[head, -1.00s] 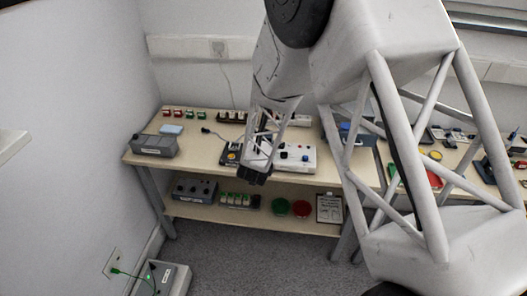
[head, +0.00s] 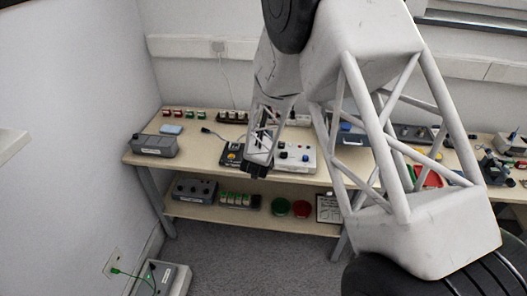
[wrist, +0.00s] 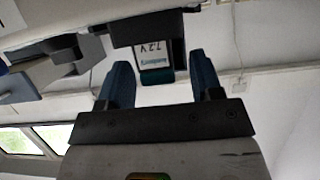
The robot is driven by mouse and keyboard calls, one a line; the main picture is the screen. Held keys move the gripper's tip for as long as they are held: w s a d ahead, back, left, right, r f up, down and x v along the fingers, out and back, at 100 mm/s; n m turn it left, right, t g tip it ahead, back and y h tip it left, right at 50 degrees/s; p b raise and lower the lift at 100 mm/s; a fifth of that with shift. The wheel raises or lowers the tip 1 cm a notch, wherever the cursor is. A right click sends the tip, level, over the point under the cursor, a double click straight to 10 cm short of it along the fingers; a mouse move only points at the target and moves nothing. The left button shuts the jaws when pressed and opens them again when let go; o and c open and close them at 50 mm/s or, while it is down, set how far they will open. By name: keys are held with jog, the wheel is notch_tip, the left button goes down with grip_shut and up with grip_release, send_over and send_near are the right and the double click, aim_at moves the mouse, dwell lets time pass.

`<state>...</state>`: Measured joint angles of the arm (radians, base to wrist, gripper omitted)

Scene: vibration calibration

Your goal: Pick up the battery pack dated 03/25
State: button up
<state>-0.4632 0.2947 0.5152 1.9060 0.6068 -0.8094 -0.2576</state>
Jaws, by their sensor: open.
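My gripper (wrist: 160,72) is open, with its two blue fingers apart and nothing held between them. In the wrist view, a battery pack (wrist: 161,52) shows beyond and between the fingertips, with a white label reading 7.2 V and a teal end. Its other end meets a dark block. No date can be read, so I cannot tell whether it is the 03/25 pack. In the head view, my gripper (head: 256,167) is at the front edge of the bench top, beside a black and yellow device (head: 231,155).
The bench top (head: 200,150) holds a grey box (head: 153,145), a white control box (head: 296,157) and small red and green items at the back.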

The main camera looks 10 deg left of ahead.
dwell(0.4)
jog(key=c, duration=1)
jog(key=shift+r, duration=0.1)
jog(key=shift+r, duration=1.7)
jog(key=s+d, duration=0.2)
jog(key=s, duration=0.3)
jog(key=s+d+r, duration=0.1)
jog(key=s, duration=0.4)
jog(key=s+d, duration=0.2)
jog(key=s, duration=0.3)
jog(key=shift+d+r, duration=0.2)
jog(key=shift+d, duration=0.15)
